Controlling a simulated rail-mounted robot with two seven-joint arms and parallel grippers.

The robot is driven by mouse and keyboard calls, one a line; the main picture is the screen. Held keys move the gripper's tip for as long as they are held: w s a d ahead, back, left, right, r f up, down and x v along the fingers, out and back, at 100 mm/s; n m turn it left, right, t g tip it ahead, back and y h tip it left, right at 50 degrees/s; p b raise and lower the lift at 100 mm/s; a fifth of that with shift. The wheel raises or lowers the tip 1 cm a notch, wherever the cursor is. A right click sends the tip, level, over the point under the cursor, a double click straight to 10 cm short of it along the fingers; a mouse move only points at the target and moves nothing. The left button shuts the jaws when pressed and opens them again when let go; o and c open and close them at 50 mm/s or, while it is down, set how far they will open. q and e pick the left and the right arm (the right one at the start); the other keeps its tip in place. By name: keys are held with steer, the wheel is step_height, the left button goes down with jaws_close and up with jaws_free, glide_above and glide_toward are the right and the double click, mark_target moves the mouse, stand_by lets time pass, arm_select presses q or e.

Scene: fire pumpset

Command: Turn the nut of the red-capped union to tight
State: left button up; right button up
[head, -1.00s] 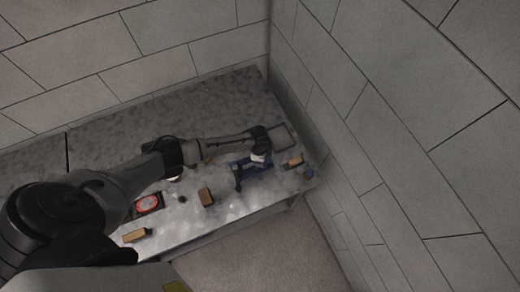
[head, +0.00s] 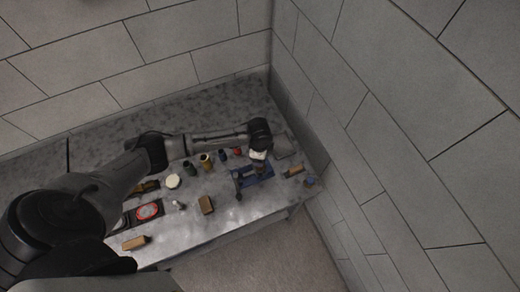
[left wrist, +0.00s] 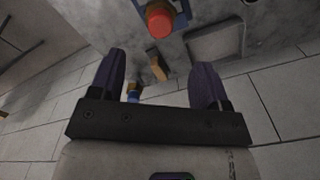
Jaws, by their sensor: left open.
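In the left wrist view a red cap (left wrist: 158,20) shows at the top edge, with a narrow brass-coloured part beside it and a blue fixture (left wrist: 182,12) around it. This fixture is a blue vise in the head view (head: 256,178), at the right part of the bench. My left gripper (head: 259,168) is over the vise in the head view and hides what the vise holds. In the left wrist view my left gripper (left wrist: 158,80) is open and empty; its fingers are apart from the red cap. The nut's tightness cannot be told. My right gripper is not in view.
A grey tray (left wrist: 215,42) lies behind the vise. A wooden-handled item (head: 294,171) and a blue item (head: 309,181) lie to its right. A tan block (head: 206,205), white disc (head: 174,181) and several small fittings stand left. Walls close the back and right.

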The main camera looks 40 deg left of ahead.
arm_select(q)
steer(key=shift+r, duration=1.75)
